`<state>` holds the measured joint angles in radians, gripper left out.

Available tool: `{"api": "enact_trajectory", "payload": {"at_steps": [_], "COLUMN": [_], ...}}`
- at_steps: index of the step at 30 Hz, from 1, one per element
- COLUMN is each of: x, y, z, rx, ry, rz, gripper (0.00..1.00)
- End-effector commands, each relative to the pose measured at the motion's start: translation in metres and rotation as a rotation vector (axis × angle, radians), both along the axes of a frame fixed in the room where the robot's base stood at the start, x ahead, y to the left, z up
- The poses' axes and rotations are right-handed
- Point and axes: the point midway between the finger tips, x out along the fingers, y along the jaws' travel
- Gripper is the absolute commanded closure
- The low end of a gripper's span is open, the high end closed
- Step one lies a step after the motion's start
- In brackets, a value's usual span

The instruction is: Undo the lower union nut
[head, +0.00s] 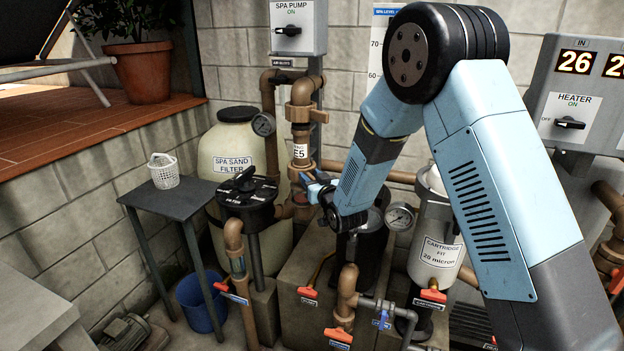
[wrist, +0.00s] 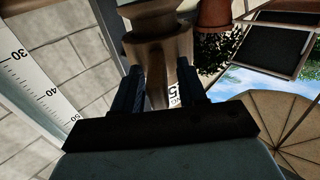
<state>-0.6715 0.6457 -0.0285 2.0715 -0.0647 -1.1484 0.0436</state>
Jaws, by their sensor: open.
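The brown vertical pipe beside the sand filter carries an upper union nut (head: 300,113) and a lower union nut (head: 301,165), with a white label (head: 299,152) between them. My gripper (head: 304,188) is at the lower nut, reaching in from the right; its fingers partly cover the fittings there. In the wrist view, my gripper (wrist: 160,78) is open, with a dark finger on either side of a brown fitting (wrist: 158,48) that seems to be the lower nut. The label (wrist: 174,97) shows between the fingers. I cannot tell whether the fingers touch the fitting.
The sand filter tank (head: 232,142) and black valve head (head: 246,190) stand left of the pipe. A pressure gauge (head: 399,216) and the cartridge filter (head: 435,250) are close on the right. Red-handled valves (head: 338,335) are below. A grey table (head: 180,198) holds a white basket (head: 163,171).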

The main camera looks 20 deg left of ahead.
Motion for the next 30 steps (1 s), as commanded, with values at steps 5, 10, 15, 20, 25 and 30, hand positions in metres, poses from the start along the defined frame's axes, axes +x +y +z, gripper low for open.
{"api": "enact_trajectory", "payload": {"at_steps": [5, 10, 15, 20, 25, 30], "x": [-0.0003, -0.0003, -0.0002, -0.0002, -0.0001, 0.0008], "y": [0.0000, 0.0000, -0.0001, -0.0001, -0.0003, -0.0017], "z": [0.0000, 0.0000, 0.0000, 0.0000, 0.0001, 0.0001], "rx": [0.000, 0.000, 0.000, 0.000, 0.000, 0.000], "ry": [0.000, 0.000, 0.000, 0.000, 0.000, 0.000], "rz": [0.000, 0.000, 0.000, 0.000, -0.001, -0.007], "gripper": [0.68, 0.84, 1.00, 1.00, 1.00, 1.00]}}
